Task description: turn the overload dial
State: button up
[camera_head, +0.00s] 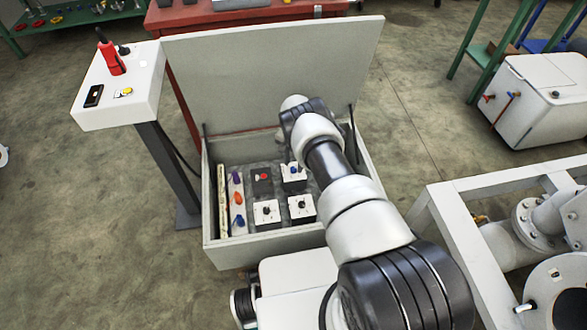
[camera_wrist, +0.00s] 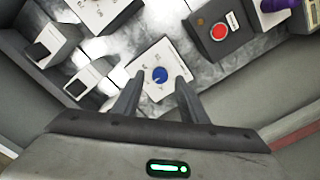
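A white dial box (camera_head: 293,179) with a small blue knob (camera_wrist: 160,75) sits inside the open grey control box (camera_head: 222,250). It is the dial in front of my gripper; I cannot read a label that names it as the overload dial. My gripper (camera_wrist: 159,81) is open, with one finger on each side of the blue knob in the wrist view. I cannot tell whether the fingers touch it or how far above it they are. In the head view my arm reaches over the box and the fingers are hidden.
Two more white dial boxes with black knobs (camera_head: 266,211) (camera_head: 301,207) stand close by. A dark box with a red button (camera_wrist: 221,31) is beside the blue-knob dial. Coloured switches (camera_head: 238,198) line the left. The raised lid (camera_head: 265,75) stands behind.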

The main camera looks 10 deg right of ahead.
jog(key=shift+f, duration=0.85)
jog(key=shift+c, duration=0.4)
grip_shut()
jog(key=shift+n, duration=0.3)
jog(key=n, duration=1.1)
